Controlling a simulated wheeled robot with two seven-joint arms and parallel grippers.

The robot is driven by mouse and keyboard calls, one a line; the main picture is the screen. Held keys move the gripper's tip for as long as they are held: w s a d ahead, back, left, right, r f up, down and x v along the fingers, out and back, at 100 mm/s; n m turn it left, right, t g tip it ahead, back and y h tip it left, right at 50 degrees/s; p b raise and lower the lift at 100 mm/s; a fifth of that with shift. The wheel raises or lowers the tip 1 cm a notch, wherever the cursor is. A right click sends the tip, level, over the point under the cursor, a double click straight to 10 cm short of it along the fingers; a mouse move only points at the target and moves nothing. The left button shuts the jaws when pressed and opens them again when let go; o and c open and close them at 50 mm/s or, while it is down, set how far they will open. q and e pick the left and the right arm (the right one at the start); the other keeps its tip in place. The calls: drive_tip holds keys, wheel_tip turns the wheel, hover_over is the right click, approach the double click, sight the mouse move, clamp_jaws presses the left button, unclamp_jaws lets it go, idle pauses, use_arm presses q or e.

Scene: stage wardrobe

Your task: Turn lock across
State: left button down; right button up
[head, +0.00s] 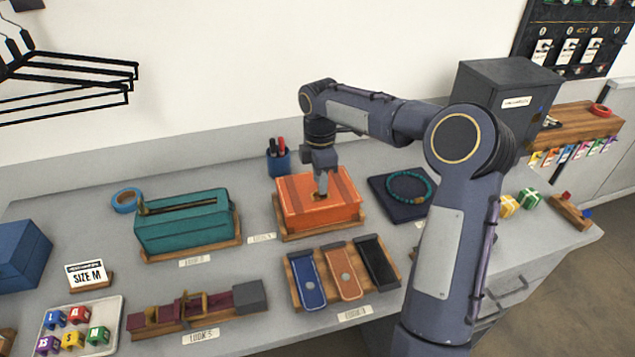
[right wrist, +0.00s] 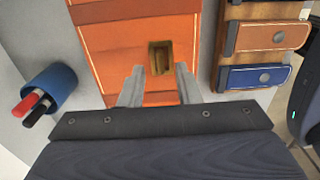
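An orange box (head: 305,208) with darker straps sits on a wooden board on the counter. In the right wrist view, a small brass lock piece (right wrist: 160,56) shows on the orange box (right wrist: 110,58). It looks like a rectangular brass frame with a darker middle. My right gripper (head: 322,190) reaches down to the top of the box. In the right wrist view, the two fingertips of my right gripper (right wrist: 160,70) are apart, one on each side of the lock piece. I cannot tell whether they touch it. My left gripper is not in view.
A teal box (head: 183,225) stands to the left, and a blue cup with pens (head: 279,163) behind. A board with blue, orange and black straps (head: 343,275) lies in front. A dark pad with a teal ring (head: 404,190) lies to the right.

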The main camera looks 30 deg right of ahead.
drive_tip(key=shift+f, duration=1.2)
clamp_jaws()
